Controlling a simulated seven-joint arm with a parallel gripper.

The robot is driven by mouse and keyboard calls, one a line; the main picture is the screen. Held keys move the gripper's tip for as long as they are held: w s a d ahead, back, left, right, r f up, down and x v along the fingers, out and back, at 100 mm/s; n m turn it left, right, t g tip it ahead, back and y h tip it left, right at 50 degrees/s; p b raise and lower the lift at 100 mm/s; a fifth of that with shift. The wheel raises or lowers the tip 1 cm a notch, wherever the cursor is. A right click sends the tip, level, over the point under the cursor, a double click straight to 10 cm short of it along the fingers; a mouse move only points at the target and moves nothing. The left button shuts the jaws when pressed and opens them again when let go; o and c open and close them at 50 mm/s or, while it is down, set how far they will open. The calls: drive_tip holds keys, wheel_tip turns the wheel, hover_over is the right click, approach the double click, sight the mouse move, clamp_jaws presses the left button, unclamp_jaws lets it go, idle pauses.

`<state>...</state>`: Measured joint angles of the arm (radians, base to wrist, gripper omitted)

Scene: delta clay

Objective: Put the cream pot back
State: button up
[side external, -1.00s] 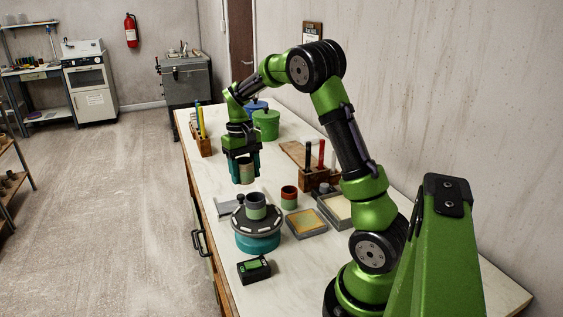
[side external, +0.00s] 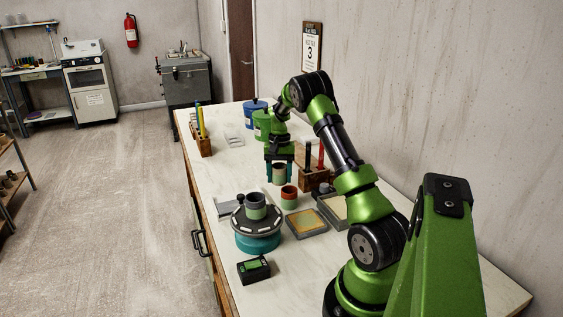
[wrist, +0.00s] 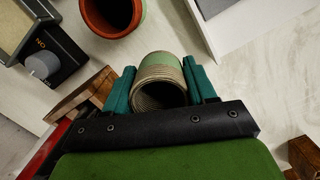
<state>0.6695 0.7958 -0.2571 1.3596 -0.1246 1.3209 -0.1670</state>
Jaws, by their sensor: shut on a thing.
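The cream pot (side external: 279,173), with a pale green band, is between the teal fingers of my gripper (side external: 279,172), behind the red-brown pot in the side view. In the wrist view the cream pot (wrist: 160,75) lies between both fingers (wrist: 161,90), its ribbed open mouth showing. My gripper is shut on it. I cannot tell whether its base touches the bench. The red-brown pot (side external: 289,196), with a green band, stands apart on the bench; it also shows at the top of the wrist view (wrist: 108,14). A grey-green pot (side external: 256,206) stands on the turntable (side external: 258,240).
A wooden tool block (side external: 316,181) with black and red handles stands close right of my gripper. Lidded green (side external: 261,122) and blue (side external: 253,108) canisters stand behind. A yellow-topped tray (side external: 307,222) lies in front. The bench's left middle is mostly clear.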

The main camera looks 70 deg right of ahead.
sight(279, 184)
drive_tip(key=shift+f, duration=1.95)
drive_tip(key=shift+f, duration=0.1)
drive_tip(key=o, duration=1)
